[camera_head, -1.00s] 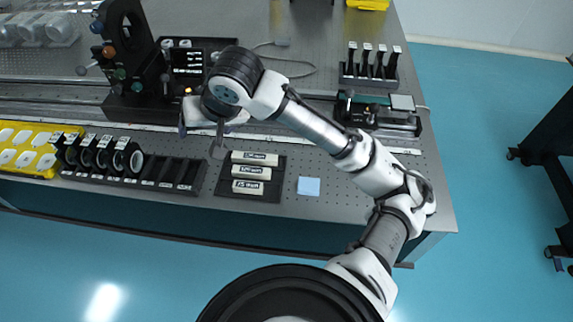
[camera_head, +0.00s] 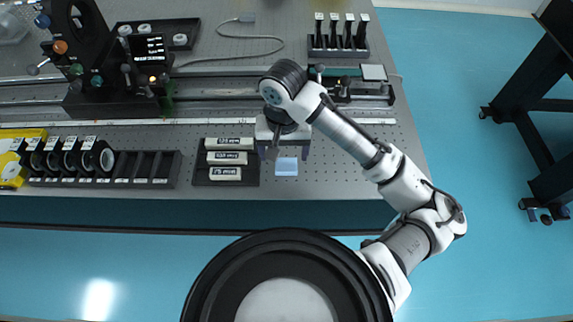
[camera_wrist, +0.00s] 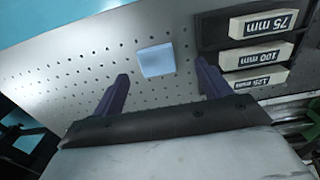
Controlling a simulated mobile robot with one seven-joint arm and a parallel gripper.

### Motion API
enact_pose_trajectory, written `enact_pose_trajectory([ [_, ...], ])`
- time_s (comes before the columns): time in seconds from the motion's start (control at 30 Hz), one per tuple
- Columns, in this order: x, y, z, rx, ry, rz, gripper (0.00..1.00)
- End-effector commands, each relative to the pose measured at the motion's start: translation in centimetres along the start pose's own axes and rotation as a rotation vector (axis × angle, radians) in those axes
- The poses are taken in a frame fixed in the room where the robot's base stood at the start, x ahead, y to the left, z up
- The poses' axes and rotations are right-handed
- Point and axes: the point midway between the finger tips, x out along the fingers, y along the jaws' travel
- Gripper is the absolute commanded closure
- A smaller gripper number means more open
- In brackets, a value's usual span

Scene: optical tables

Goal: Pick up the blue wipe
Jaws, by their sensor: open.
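The blue wipe (camera_head: 287,167) is a small light blue square lying flat on the perforated optical table (camera_head: 340,180), near its front edge. It also shows in the wrist view (camera_wrist: 156,60), beyond my fingertips and roughly between their lines. My gripper (camera_head: 284,150) is above the table just behind the wipe in the head view. In the wrist view my gripper (camera_wrist: 162,80) has its two dark purple fingers wide apart, with nothing between them. The fingers do not touch the wipe.
A black tray with labelled white blocks (camera_head: 227,177) lies close to the left of the wipe. A rack of round lens holders (camera_head: 105,163) is further left. A rail (camera_head: 225,93) runs behind. The table is clear right of the wipe.

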Motion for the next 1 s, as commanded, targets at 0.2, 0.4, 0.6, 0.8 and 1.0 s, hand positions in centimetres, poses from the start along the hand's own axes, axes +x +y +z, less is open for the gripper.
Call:
enact_pose_trajectory([
  [0.2,2.2,0.6,-0.5,0.003,-0.002,0.002,0.24],
  [0.4,4.7,0.7,-0.6,0.001,-0.001,0.001,0.24],
  [0.6,5.2,0.6,-0.6,0.0,0.0,0.0,0.24],
  [0.8,5.2,0.6,-0.6,0.0,0.0,0.0,0.38],
  [1.0,5.2,0.6,-0.6,0.0,0.0,0.0,0.64],
])
